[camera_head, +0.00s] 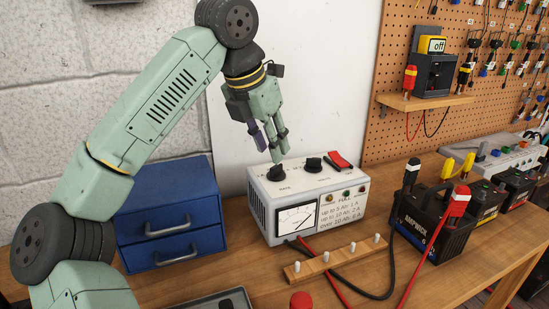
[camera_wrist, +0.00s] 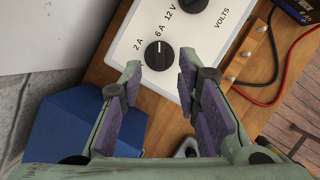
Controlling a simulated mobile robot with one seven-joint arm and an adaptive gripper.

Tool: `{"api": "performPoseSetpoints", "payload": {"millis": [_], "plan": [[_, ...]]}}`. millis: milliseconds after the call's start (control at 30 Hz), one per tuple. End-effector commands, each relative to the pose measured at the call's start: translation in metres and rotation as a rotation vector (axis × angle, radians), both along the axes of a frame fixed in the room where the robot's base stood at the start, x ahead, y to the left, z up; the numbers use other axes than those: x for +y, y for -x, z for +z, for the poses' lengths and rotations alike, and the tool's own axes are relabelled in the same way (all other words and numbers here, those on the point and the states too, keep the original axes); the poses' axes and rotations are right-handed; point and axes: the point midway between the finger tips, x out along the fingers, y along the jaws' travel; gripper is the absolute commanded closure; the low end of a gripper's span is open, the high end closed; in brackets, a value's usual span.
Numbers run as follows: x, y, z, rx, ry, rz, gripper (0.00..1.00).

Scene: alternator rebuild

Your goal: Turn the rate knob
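The rate knob (camera_head: 276,173) is a round black knob on the white top of the charger box (camera_head: 345,191), beside the printed word RATE. In the wrist view the rate knob (camera_wrist: 158,56) lies between my fingertips in the picture, with its white mark pointing up towards "6 A"; "2 A" is printed to its left. My gripper (camera_head: 273,147) points down just above the knob. In the wrist view my gripper (camera_wrist: 160,76) is open, with a finger either side of the knob and nothing held. I cannot tell whether a fingertip touches it.
A second black knob (camera_head: 313,164), by VOLTS, and a red switch (camera_head: 339,160) share the box top. A blue drawer cabinet (camera_head: 170,212) stands left. A wooden strip with pegs (camera_head: 335,259), cables and a black battery (camera_head: 433,224) lie in front and right.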

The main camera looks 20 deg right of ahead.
Motion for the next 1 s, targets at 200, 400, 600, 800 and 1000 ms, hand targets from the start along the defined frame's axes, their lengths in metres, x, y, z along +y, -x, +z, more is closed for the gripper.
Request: {"api": "performPoseSetpoints", "payload": {"millis": [200,400,600,800,1000], "plan": [[-0.012,-0.007,-0.033,0.002,0.001,-0.001,0.7],[-0.017,-0.01,-0.048,0.0,0.002,0.0,0.7],[-0.018,-0.011,-0.05,-0.001,0.002,0.0,0.7],[-0.018,-0.011,-0.05,-0.001,0.002,0.0,0.77],[-0.018,-0.011,-0.049,-0.001,0.002,0.0,0.91]]}}
